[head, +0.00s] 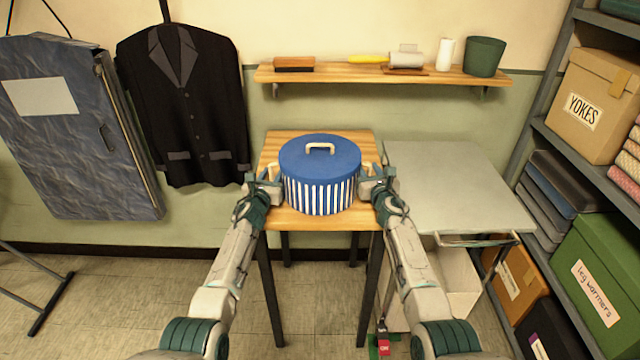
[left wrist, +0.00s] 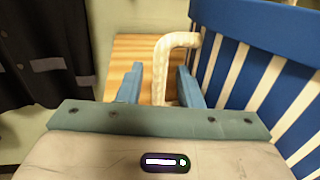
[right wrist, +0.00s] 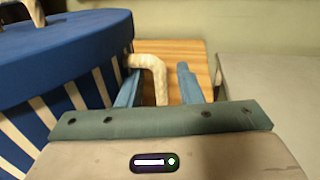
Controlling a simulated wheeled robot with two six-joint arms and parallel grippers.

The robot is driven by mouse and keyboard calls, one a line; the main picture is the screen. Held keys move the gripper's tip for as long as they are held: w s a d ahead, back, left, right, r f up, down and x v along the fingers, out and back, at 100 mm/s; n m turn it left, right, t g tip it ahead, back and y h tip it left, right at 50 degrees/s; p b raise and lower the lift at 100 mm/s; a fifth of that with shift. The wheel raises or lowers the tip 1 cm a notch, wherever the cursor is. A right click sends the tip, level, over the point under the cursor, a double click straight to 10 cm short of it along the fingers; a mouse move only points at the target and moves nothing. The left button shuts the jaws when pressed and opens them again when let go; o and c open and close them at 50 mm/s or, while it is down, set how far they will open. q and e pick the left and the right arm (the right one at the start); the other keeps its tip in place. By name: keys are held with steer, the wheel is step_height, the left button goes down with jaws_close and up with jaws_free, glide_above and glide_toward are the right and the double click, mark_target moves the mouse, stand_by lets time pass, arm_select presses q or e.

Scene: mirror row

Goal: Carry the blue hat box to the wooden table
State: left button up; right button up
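The blue hat box (head: 320,188), with white vertical stripes and a blue lid with a cream handle on top, appears to rest upright on the wooden table (head: 285,220). My left gripper (head: 272,177) is at the box's left side; in the left wrist view its two fingers stand apart around the cream side handle (left wrist: 162,75), with a gap showing. My right gripper (head: 368,175) is at the right side; in the right wrist view its fingers are apart around the other side handle (right wrist: 155,82), also with gaps. The box's underside is hidden.
A grey-topped cart (head: 450,185) stands right of the table. A wall shelf (head: 350,77) holds a brush and a dark green pot (head: 485,57). Shelving with boxes is at the right. A black jacket (head: 180,110) and a garment bag (head: 75,130) hang at the left.

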steer(key=shift+s, duration=0.1)
steer(key=shift+s+d, duration=0.25)
steer(key=shift+s, duration=1.05)
steer(key=shift+s+d, duration=0.3)
steer(key=shift+s, duration=0.95)
steer(key=shift+s+d, duration=0.25)
steer(key=shift+s, duration=1.05)
arm_select(q)
steer(key=shift+c, duration=0.2)
